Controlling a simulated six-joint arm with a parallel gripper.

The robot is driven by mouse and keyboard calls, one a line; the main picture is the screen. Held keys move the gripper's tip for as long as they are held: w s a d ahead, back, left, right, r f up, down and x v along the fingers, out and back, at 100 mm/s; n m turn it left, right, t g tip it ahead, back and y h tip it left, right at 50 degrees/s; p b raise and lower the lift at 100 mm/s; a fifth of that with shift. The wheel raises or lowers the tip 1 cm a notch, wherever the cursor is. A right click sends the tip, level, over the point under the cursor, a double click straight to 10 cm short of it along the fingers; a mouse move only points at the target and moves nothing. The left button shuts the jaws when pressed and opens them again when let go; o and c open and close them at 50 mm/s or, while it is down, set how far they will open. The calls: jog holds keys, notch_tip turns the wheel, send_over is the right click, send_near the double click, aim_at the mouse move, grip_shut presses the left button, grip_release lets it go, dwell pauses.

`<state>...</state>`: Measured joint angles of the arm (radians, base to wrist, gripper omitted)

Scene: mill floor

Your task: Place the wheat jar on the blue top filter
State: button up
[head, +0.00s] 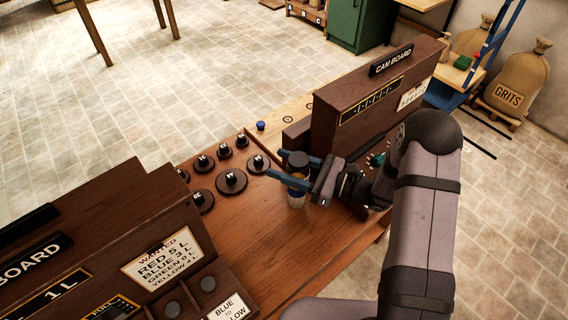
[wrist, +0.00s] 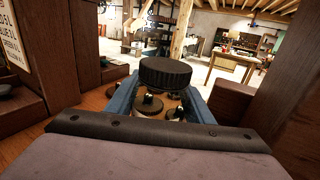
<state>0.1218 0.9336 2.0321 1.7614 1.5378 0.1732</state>
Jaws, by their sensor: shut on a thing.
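Several dark round knobs (head: 231,181) stand left of the jar. The cam board (head: 360,110) rises at the right, close to my gripper. A sloped panel with a WANTED card (head: 162,258) is at the front left. The wooden top (head: 265,235) is bare before the jar.

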jog(key=shift+f, duration=0.1)
jog(key=o, duration=1.3)
jog(key=shift+b+v, duration=1.85)
jog(key=shift+v, duration=4.2)
jog(key=shift+r, duration=0.25)
